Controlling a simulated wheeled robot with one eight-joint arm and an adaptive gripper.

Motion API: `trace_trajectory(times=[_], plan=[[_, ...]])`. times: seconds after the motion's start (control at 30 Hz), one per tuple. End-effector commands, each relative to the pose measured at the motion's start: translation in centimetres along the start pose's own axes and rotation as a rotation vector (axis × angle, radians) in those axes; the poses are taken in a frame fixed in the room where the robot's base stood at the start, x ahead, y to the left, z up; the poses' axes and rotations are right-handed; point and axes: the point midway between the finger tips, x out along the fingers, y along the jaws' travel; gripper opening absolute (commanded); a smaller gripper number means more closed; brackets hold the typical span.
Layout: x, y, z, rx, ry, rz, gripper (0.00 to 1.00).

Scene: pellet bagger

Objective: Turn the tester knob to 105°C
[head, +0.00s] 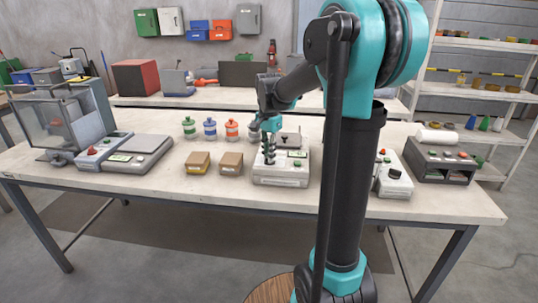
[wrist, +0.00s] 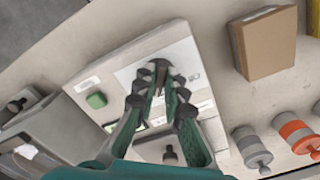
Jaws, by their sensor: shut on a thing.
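The tester (head: 281,181) is a pale box near the front middle of the table, with a small display (head: 297,154) on its top. My gripper (head: 269,160) points down onto the left part of its top face. In the wrist view my gripper (wrist: 161,88) is closed around the dark knob (wrist: 160,67) on a white plate. The fingers cover most of the knob, so its pointer and the scale marks cannot be read. A green button (wrist: 96,100) shows on the tester's top, and the display is largely hidden behind a finger.
Two small cardboard boxes (head: 231,163) stand left of the tester, with several capped bottles (head: 210,129) behind them. A scale (head: 138,152) is further left. A white box with a black knob (head: 394,174) and a dark unit (head: 440,163) stand right.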

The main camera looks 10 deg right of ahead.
Motion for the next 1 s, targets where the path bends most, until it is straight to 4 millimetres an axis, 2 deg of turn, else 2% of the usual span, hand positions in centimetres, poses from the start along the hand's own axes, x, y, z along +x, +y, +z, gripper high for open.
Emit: trace_trajectory(times=[0.2, 0.5, 1.0], plan=[[-0.03, -0.14, -0.07, 0.174, 0.001, -0.001, 0.00], [-0.03, -0.20, -0.10, 0.334, 0.001, -0.001, 0.00], [-0.03, -0.22, -0.12, 0.396, 0.002, -0.001, 0.00]])
